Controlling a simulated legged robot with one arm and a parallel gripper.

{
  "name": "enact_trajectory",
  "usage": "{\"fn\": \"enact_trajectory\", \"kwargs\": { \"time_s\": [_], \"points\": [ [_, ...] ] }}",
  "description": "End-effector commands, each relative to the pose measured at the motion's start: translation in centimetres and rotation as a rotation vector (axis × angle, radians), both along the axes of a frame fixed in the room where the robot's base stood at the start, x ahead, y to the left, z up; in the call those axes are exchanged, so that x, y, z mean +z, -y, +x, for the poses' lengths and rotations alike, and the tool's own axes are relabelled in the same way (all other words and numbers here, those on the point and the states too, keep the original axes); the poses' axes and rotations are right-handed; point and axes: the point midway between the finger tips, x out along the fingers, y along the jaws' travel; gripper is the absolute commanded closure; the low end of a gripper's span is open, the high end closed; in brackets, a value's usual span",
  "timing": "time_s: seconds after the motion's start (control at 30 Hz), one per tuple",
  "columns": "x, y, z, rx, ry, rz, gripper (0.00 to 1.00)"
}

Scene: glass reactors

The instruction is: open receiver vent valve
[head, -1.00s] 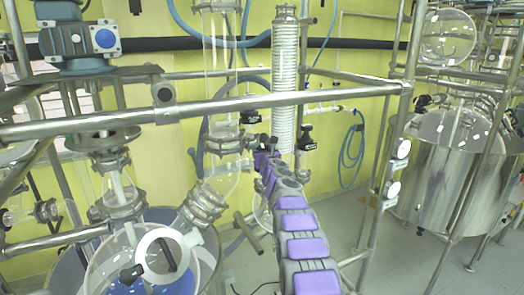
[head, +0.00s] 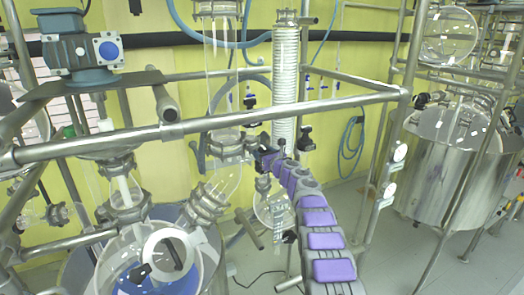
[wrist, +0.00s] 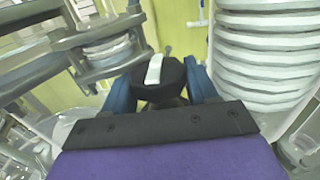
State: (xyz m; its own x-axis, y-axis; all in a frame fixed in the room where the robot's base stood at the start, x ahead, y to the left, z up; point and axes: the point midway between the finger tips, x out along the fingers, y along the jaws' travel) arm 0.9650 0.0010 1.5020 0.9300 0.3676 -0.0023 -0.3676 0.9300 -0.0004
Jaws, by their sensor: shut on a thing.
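In the wrist view, a round black knob (wrist: 168,88) with a white bar on its face, apparently the vent valve, sits between the blue fingers of my gripper (wrist: 160,85). The fingers are shut on it, one on each side. The white bar points almost straight up, tilted slightly right. In the head view, my gripper (head: 264,157) is at the far end of my purple and grey arm, beside the glass piping. There the knob is too small and hidden to make out. A round glass receiver flask (head: 272,207) hangs just below my gripper.
A ribbed glass column (head: 285,90) stands just right of my gripper; its rings also show in the wrist view (wrist: 265,50). A steel rail (head: 230,120) crosses in front. A large glass vessel (head: 150,265) is at lower left. A steel tank (head: 445,180) stands at right.

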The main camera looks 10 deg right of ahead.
Motion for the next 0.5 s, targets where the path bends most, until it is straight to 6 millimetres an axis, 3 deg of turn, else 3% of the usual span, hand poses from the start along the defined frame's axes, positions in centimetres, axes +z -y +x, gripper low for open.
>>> {"fn": "enact_trajectory", "kwargs": {
  "time_s": [0.37, 0.4, 0.5],
  "points": [
    [0.43, 0.22, 0.00, -0.002, 0.005, 0.003, 0.73],
    [0.42, 0.22, 0.00, -0.002, 0.005, 0.003, 0.38],
    [0.31, 0.19, 0.01, -0.001, 0.003, 0.002, 0.38]
  ]
}}
